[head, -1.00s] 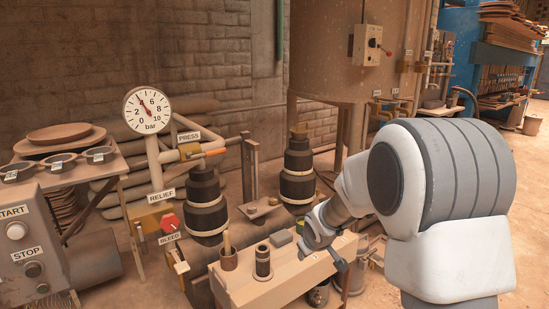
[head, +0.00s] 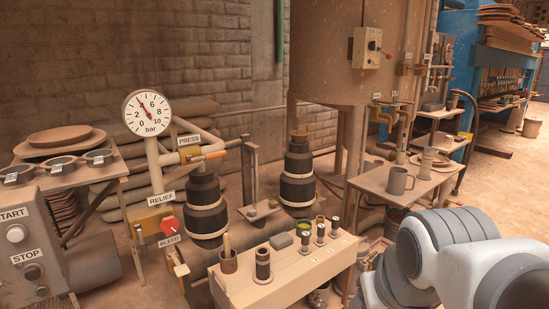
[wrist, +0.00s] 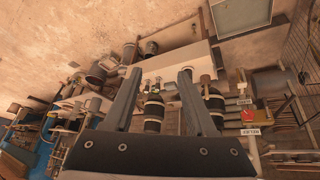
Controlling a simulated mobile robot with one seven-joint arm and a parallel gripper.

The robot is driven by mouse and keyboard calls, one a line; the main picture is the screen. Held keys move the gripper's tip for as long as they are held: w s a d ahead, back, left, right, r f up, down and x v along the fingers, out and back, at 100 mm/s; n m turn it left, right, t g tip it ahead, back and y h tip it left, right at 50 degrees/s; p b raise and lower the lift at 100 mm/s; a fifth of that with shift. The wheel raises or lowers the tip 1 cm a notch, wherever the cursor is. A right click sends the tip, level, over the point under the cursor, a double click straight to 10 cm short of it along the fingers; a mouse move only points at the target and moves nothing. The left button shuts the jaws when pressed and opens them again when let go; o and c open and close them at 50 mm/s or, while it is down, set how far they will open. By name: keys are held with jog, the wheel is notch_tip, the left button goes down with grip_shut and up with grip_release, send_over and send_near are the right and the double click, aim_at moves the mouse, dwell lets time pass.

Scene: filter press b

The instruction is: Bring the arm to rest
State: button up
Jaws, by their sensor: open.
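My gripper (wrist: 159,74) shows in the wrist view with its two dark fingers apart and nothing between them. The wrist view looks at the press area upside down, with the pale bench between and beyond the fingertips. In the head view my arm is folded at the lower right corner, and the gripper itself is out of that view. The arm stands clear of the tan bench (head: 290,282), with open space between them.
The bench holds a cup with a brush (head: 228,260), a dark cylinder (head: 263,264) and several small fittings. A side table (head: 415,190) with a grey mug (head: 398,181) stands behind my arm. The pressure gauge (head: 148,113) and the start/stop box (head: 25,250) are at left.

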jog(key=s, duration=0.4)
notch_tip(320, 180, up, 24)
jog(key=p, duration=2.4)
jog(key=shift+a+r+p, duration=0.15)
jog(key=shift+a+p, duration=0.1)
jog(key=shift+p, duration=0.1)
